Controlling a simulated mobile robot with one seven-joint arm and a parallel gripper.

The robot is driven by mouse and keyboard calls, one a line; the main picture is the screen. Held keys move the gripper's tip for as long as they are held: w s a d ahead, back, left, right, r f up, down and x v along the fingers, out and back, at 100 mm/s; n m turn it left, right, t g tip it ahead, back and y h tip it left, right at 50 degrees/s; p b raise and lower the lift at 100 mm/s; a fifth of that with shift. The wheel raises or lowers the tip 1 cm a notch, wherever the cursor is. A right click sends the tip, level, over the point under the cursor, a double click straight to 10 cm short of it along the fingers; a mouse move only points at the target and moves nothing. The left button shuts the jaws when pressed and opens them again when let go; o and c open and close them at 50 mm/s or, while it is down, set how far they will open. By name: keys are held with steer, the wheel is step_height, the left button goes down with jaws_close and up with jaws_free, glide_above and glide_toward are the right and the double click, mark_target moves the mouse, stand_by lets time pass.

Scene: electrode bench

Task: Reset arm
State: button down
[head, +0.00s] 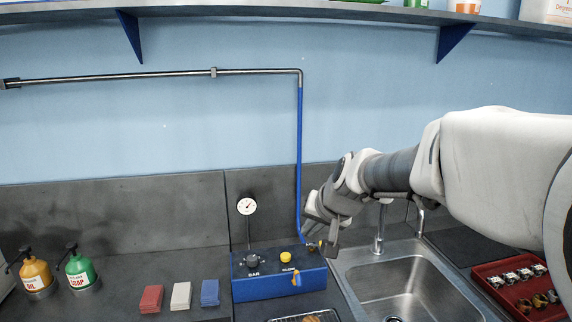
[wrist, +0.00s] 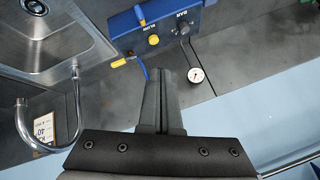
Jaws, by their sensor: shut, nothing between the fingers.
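My arm reaches in from the right in the head view, and my gripper (head: 322,243) hangs above the right end of the blue control box (head: 275,282), near the blue hose. In the wrist view my gripper (wrist: 163,75) is shut, with its dark fingers together and nothing between them. The blue box (wrist: 160,30) shows beyond the fingertips, with its yellow knob (wrist: 153,40), black knob (wrist: 184,30) and a round gauge (wrist: 196,75). From the head view I cannot tell whether the fingers touch the hose end.
The sink (head: 412,292) with its faucet (head: 379,230) lies right of the box, and a red tray (head: 487,290) stands further right. Left are colored blocks (head: 181,296), an amber oil bottle (head: 36,272) and a green soap bottle (head: 80,273). A shelf (head: 300,13) runs overhead.

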steer(key=s+d+n+g+h, duration=0.1)
steer(key=s+d, duration=0.3)
steer(key=s, duration=0.9)
steer(key=s+d+n+h, duration=0.1)
steer(key=s+d, duration=0.4)
steer(key=s, duration=0.8)
steer(key=shift+s+f+g+h, duration=0.3)
steer(key=shift+f+g+h, duration=0.1)
steer(key=shift+h, duration=0.1)
